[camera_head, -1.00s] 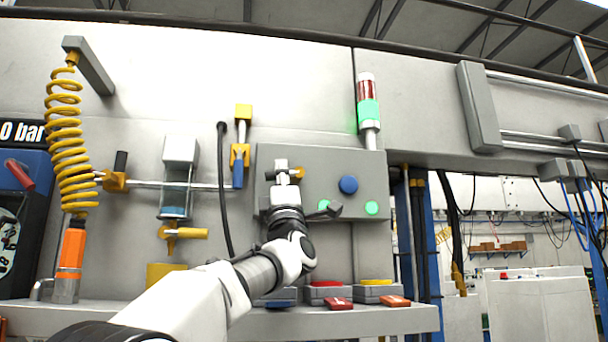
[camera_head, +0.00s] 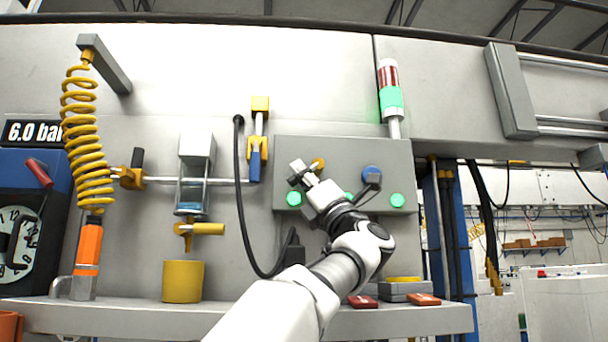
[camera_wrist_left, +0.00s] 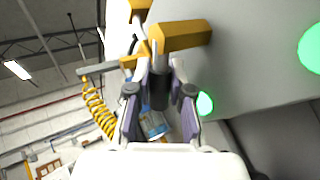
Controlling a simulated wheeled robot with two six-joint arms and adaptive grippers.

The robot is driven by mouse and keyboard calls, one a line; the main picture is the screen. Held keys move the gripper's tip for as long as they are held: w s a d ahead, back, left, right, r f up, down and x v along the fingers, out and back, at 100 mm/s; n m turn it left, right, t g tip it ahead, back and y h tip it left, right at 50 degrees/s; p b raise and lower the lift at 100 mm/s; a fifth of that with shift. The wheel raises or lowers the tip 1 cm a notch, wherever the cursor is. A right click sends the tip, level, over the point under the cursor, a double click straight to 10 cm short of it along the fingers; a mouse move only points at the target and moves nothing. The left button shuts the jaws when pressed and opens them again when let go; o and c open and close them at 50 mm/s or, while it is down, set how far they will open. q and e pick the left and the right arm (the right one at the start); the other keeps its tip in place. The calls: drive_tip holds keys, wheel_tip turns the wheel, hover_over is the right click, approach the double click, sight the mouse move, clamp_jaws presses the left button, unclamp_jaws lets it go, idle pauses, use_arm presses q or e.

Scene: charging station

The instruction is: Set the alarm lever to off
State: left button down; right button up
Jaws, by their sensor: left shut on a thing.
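The alarm lever has a yellow hub (camera_head: 318,164) on the grey control panel (camera_head: 395,160). In the left wrist view the hub is a yellow hexagonal block (camera_wrist_left: 185,36), with a dark lever stem (camera_wrist_left: 159,90) coming from it between the fingers. My left gripper (camera_head: 303,175) is at the panel's left part, tilted up to the left, and is shut on the stem. It also shows in the left wrist view (camera_wrist_left: 158,102). The gripper partly hides the lever in the head view. My right gripper is not in view.
The panel carries green lights (camera_head: 397,200) and a blue button (camera_head: 371,174), partly behind my wrist. A signal tower (camera_head: 391,97) glows green above. A black cable (camera_head: 240,200) hangs left of the panel. A yellow cup (camera_head: 183,282) stands on the shelf (camera_head: 130,318) below.

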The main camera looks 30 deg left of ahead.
use_arm(q)
drive_tip(key=shift+w+f, duration=0.15)
drive_tip(key=shift+f, duration=0.1)
drive_tip(key=c, duration=1)
unclamp_jaws()
drive_tip(key=shift+c, duration=0.2)
drive_tip(key=shift+a+r, duration=0.1)
drive_tip(key=v, duration=1.2)
